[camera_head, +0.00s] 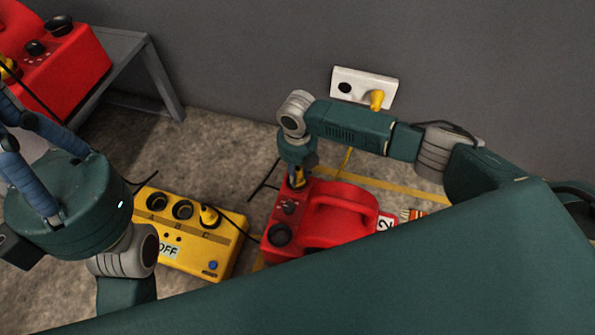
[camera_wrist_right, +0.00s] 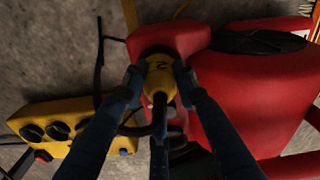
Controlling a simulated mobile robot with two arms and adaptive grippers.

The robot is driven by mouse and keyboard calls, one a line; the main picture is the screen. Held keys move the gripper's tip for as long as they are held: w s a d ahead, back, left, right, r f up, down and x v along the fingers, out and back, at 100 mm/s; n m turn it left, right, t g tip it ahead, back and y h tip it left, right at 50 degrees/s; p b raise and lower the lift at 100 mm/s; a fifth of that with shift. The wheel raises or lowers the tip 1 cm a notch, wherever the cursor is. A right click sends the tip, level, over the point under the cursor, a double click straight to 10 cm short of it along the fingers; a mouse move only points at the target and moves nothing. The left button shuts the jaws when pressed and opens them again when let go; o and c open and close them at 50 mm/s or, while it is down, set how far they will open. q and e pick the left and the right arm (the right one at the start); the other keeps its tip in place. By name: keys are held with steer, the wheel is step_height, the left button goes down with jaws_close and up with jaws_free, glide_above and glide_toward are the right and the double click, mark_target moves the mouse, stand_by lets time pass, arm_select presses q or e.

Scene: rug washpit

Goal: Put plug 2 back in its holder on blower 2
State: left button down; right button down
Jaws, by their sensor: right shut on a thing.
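Blower 2 (camera_head: 340,208) is a red machine on the floor with a white "2" label at its right end. My right gripper (camera_head: 298,180) points down over its left part. In the right wrist view it is shut on plug 2 (camera_wrist_right: 160,75), a yellow plug marked "2" with a black cable. The plug is over the narrow red end of the blower (camera_wrist_right: 180,35). The gripper hides the holder, so I cannot tell whether the plug sits in it. My left gripper (camera_head: 8,125) is at the left edge, its blue fingers apart and its tips out of frame.
A yellow switch box (camera_head: 190,235) marked A, B, C and OFF stands left of the blower, with a yellow plug in C. A wall socket (camera_head: 362,86) holds another yellow plug. Another red machine (camera_head: 65,65) stands on a grey bench (camera_head: 125,50). Cables and yellow lines cross the floor.

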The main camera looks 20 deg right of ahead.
steer(key=c, duration=1.3)
jaws_free()
steer(key=shift+f, duration=0.1)
step_height(320, 180, up, 12)
